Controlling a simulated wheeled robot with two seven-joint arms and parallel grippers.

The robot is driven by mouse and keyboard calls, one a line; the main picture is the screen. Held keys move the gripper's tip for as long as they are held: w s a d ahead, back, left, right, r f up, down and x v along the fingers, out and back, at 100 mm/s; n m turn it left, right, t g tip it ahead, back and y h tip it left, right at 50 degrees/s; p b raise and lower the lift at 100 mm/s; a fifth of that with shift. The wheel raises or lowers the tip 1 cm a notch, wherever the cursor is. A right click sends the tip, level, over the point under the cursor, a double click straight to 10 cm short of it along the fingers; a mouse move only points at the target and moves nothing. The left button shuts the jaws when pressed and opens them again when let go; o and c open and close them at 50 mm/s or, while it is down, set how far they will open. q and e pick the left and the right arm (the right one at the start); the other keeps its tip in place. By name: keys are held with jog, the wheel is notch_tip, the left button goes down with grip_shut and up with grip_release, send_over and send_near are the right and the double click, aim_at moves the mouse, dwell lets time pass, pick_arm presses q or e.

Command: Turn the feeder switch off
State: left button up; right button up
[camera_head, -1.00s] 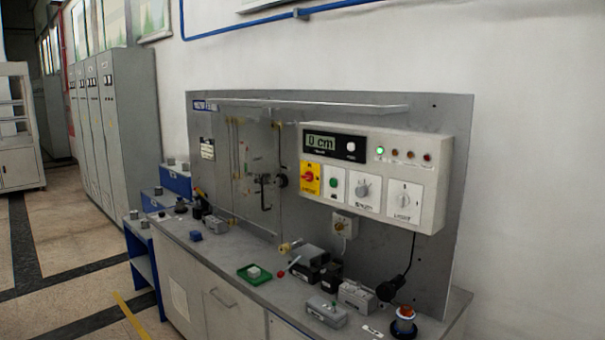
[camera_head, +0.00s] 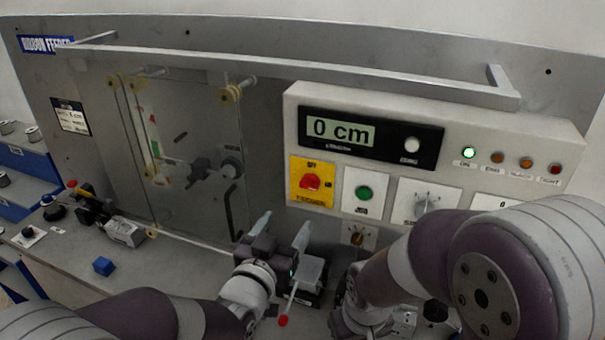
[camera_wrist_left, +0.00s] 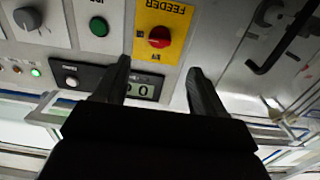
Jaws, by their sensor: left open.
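The feeder switch (camera_head: 311,182) is a red rotary knob on a yellow plate at the left end of the control box. In the left wrist view the feeder switch (camera_wrist_left: 159,38) appears upside down, just beyond and between the fingertips. I cannot tell which mark its knob points to. My left gripper (camera_head: 286,227) is open and empty, below and slightly left of the switch, apart from it. In the left wrist view my left gripper (camera_wrist_left: 159,68) has its two dark fingers spread. My right arm comes in at the lower right; its gripper does not show.
The control box (camera_head: 480,125) has a "0 cm" display (camera_head: 342,131), a green button (camera_head: 364,193), a grey knob (camera_head: 425,203) and a lit green lamp (camera_head: 468,153). A clear guard with a black handle (camera_head: 234,210) stands left.

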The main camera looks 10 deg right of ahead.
aim_at(308, 189)
pick_arm(q)
jog(key=p+x, duration=0.1)
jog(key=x, duration=0.2)
jog(key=p+x, duration=0.1)
jog(key=x, duration=0.2)
jog(key=p+x, duration=0.2)
jog(key=x, duration=0.2)
jog(key=shift+s+d+r, duration=0.2)
jog(key=shift+s+d, duration=0.05)
jog(key=shift+d, duration=0.15)
jog(key=shift+w+d+f+p, duration=0.1)
jog(key=shift+w+p, duration=0.05)
jog(key=shift+w, duration=0.3)
jog(key=shift+w+d+f+p, duration=0.1)
jog(key=shift+w+p, duration=0.05)
jog(key=shift+w, duration=0.35)
jog(key=shift+w+a, duration=0.2)
jog(key=shift+s+d, duration=0.2)
jog(key=shift+d, duration=0.05)
jog(key=shift+c, duration=0.3)
jog(key=c, duration=1)
jog(key=shift+a, duration=0.1)
